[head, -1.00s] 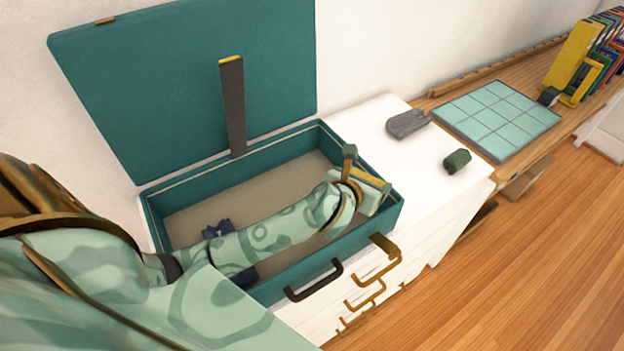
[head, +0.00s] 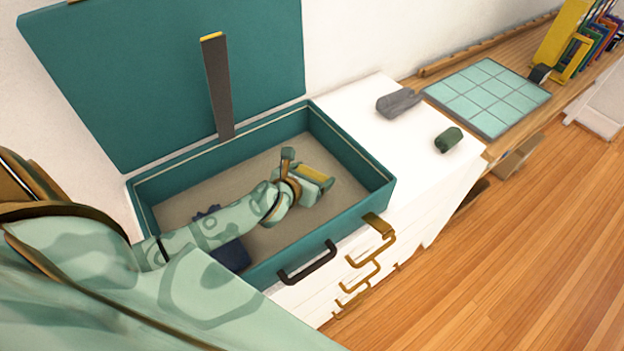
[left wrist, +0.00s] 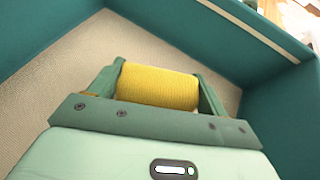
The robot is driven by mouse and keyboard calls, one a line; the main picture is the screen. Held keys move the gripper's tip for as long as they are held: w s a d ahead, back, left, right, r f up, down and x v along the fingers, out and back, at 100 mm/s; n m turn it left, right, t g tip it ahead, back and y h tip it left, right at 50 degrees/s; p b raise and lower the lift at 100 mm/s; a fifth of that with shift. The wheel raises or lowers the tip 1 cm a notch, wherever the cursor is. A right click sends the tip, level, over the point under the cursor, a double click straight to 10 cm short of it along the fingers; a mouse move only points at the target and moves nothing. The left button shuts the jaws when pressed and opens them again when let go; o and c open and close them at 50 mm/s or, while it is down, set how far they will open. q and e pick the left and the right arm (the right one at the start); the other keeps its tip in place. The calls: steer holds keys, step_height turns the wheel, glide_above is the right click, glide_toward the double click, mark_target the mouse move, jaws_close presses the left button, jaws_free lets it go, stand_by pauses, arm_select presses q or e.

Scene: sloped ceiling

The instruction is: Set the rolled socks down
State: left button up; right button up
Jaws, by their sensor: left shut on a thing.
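The rolled socks are a yellow knit roll (left wrist: 158,87), held crosswise between the two green fingers of my left gripper (left wrist: 160,90) in the left wrist view. In the head view the yellow roll (head: 313,173) shows at the end of my left gripper (head: 318,178). The gripper is shut on it, inside the open teal suitcase (head: 352,213), over the right part of the beige floor. I cannot tell whether the roll touches the floor. My right gripper is not in view.
Dark blue cloth (head: 231,254) lies in the suitcase, partly hidden by my arm. The lid (head: 160,75) stands open behind. On the white top to the right lie a grey folded item (head: 398,103) and a dark green roll (head: 448,139). The suitcase's right floor is clear.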

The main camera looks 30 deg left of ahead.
arm_select(q)
steer(key=shift+f, duration=0.85)
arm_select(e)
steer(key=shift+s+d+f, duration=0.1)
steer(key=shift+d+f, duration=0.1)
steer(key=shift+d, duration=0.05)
arm_select(q)
steer(key=shift+f, duration=0.15)
steer(key=o, duration=1)
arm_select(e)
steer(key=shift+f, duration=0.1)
arm_select(q)
steer(key=shift+r, duration=0.3)
steer(key=p+v, duration=0.1)
steer(key=v, duration=1.1)
steer(key=shift+f, duration=0.1)
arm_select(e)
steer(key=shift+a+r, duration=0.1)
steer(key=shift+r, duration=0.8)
